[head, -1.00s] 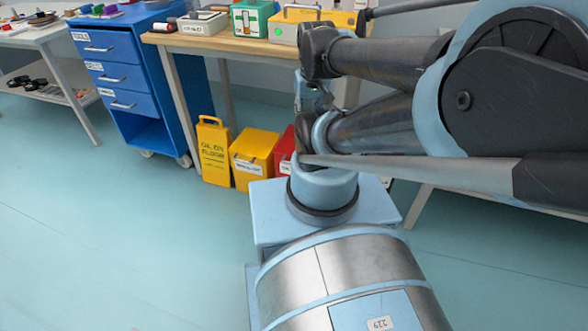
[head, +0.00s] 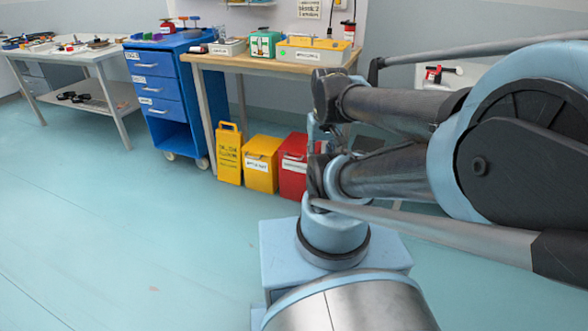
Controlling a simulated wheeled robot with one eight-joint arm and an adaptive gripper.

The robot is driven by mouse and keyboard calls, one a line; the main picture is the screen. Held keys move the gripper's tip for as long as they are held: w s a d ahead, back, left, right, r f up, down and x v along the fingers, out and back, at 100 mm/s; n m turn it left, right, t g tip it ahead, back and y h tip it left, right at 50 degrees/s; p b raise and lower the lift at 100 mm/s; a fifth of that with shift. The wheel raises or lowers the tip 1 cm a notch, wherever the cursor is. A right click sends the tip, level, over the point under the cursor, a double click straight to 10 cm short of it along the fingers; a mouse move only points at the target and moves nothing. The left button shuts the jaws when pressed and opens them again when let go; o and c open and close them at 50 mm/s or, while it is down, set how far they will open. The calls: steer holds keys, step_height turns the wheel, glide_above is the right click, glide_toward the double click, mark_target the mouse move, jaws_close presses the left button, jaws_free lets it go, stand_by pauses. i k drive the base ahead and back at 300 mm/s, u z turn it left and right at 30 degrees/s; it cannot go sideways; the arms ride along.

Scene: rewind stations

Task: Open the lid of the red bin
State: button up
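The red bin (head: 291,179) stands on the floor below the wooden bench, at the right end of a row of containers. It has a white label on its front. Its top looks closed, and its right side is hidden behind my arm. My folded arm fills the right half of the view. My gripper cannot be made out, so I cannot see whether it is open or shut.
A yellow bin (head: 260,178) and a yellow floor sign (head: 229,160) stand left of the red bin. A blue drawer cart (head: 160,100) and the wooden bench (head: 230,62) stand behind. A grey table (head: 95,55) is at far left. The floor at left is clear.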

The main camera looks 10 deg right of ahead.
mark_target(296, 142)
steer(key=z, duration=0.05)
steer(key=k, duration=0.25)
steer(key=z, duration=0.7)
steer(key=i, duration=0.8)
steer(key=z, duration=0.1)
